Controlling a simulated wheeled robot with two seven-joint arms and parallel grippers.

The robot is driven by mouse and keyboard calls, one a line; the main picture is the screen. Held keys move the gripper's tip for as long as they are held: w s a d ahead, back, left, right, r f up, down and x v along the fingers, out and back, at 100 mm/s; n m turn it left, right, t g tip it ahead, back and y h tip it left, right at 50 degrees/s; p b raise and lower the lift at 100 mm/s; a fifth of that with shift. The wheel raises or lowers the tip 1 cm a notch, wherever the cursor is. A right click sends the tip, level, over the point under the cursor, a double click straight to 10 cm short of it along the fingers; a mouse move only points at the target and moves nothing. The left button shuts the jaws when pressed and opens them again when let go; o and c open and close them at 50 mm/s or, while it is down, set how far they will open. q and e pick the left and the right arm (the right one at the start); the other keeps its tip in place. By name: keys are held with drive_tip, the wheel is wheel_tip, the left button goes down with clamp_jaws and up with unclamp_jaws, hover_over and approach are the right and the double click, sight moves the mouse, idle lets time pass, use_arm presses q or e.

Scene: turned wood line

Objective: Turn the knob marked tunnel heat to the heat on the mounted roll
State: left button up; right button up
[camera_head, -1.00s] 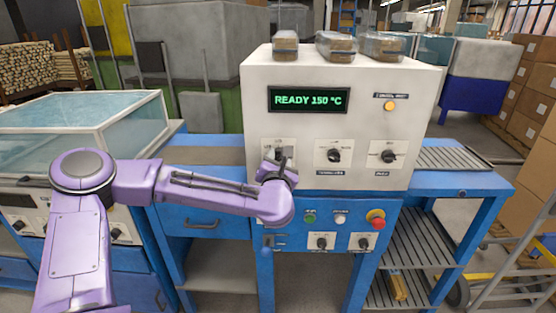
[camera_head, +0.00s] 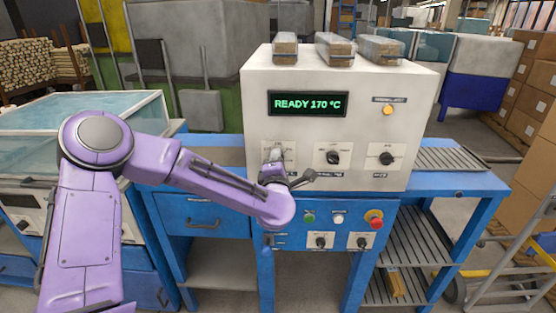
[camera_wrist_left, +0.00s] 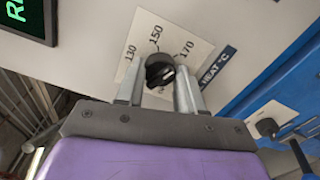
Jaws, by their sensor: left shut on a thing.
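The black tunnel heat knob (camera_wrist_left: 160,69) sits on a pale dial plate (camera_wrist_left: 177,38) marked 130, 150 and 170 in the left wrist view. The dark label beside it shows "HEAT °C". My left gripper (camera_wrist_left: 159,82) is shut on the knob, one finger on each side. In the head view my left gripper (camera_head: 275,166) is at the leftmost dial of the white machine (camera_head: 390,130) and covers the knob. The green display (camera_head: 307,103) reads READY 170 °C. I cannot make out a mounted roll or its heat marking. My right gripper is not in view.
Two more black knobs, the middle one (camera_head: 333,157) and the right one (camera_head: 386,158), are on the same face. Below are a red stop button (camera_head: 376,223) and two lower knobs. Several wrapped packs (camera_head: 335,50) lie on top. A conveyor (camera_head: 452,158) runs off right.

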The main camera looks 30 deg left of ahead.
use_arm(q)
drive_tip(key=shift+m, duration=0.5)
drive_tip(key=o, duration=1)
drive_tip(key=shift+o, duration=0.2)
drive_tip(key=b+v, duration=0.2)
drive_tip(key=v, duration=0.8)
drive_tip(key=shift+s, duration=0.25)
drive_tip(key=shift+d, duration=0.2)
